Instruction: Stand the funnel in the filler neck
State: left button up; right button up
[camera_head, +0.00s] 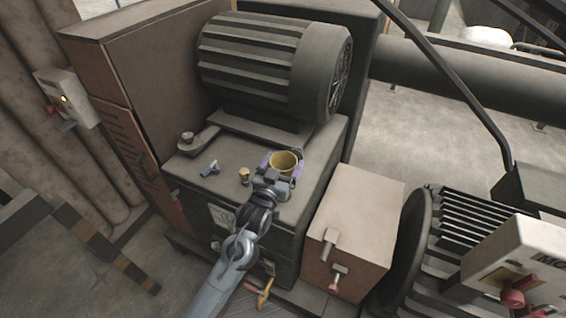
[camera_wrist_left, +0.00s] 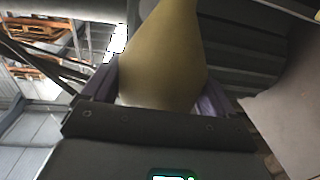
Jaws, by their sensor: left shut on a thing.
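A yellow funnel (camera_head: 284,159) is held above the top of the dark machine cabinet, its wide round mouth facing up toward the head camera. My left gripper (camera_head: 281,171) is shut on it, with purple fingers on either side. In the left wrist view the yellow funnel (camera_wrist_left: 165,55) fills the middle, between the purple fingers of the left gripper (camera_wrist_left: 160,96). A small brass fitting (camera_head: 244,175), probably the filler neck, stands upright on the cabinet top, left of the funnel and apart from it. The funnel's spout is hidden in the head view. My right gripper is out of view.
A large finned motor (camera_head: 262,65) stands behind the funnel. A small blue-and-white item (camera_head: 209,168) lies on the cabinet top (camera_head: 222,154), left of the brass fitting. A dark round-topped part (camera_head: 188,138) is further left. A brown box (camera_head: 352,215) stands to the right.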

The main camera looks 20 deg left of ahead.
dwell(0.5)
pick_arm(q)
jog(key=shift+p, duration=0.4)
dwell(0.3)
jog(key=shift+p, duration=0.35)
dwell(0.5)
jog(key=shift+f, duration=0.15)
dwell(0.5)
jog(key=shift+f, duration=0.45)
dwell(0.4)
jog(key=shift+f+b, duration=0.45)
jog(key=shift+f, duration=0.45)
dwell(0.6)
jog(key=shift+f+b, duration=0.5)
jog(key=shift+f, duration=0.15)
dwell(0.5)
jog(key=o, duration=0.8)
